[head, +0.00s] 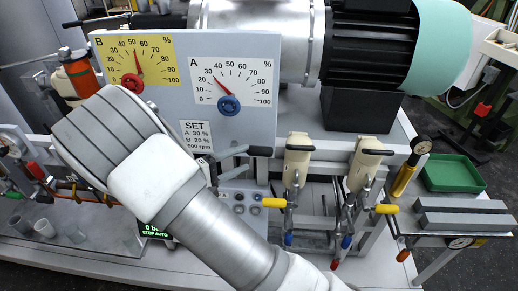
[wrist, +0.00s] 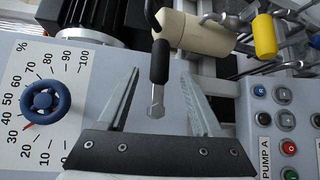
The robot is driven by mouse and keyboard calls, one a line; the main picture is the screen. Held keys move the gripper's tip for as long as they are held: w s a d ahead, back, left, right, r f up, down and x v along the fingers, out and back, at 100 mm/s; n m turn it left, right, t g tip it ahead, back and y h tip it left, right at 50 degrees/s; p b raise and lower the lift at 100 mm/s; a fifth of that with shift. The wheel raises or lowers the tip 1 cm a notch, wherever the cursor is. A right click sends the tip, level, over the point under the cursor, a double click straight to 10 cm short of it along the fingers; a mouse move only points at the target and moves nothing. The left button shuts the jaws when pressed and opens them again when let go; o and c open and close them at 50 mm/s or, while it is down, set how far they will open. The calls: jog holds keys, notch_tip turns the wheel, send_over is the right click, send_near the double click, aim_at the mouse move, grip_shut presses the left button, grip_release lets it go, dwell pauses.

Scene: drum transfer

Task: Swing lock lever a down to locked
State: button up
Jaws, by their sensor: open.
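A lever with a black grip and a bright metal end (wrist: 158,62) shows in the wrist view; I take it as lock lever a, though no label on it is readable. Its black grip also shows in the head view (head: 261,151), pointing right, below the A dial. My gripper (wrist: 160,73) is open, with one grey finger on each side of the lever in the picture. No contact shows, and I cannot tell whether the lever lies between the fingers or beyond them. In the head view my gripper (head: 238,165) is partly hidden by my arm.
The A dial (head: 229,104) with its blue knob is close to my gripper; the B dial (head: 133,80) is further left. Cream clamps (head: 297,160) with yellow-tipped handles stand at the right. A green tray (head: 453,173) lies far right.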

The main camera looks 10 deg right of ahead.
aim_at(254, 154)
jog(key=p+x, duration=0.1)
jog(key=x, duration=0.6)
grip_shut()
dwell(1.3)
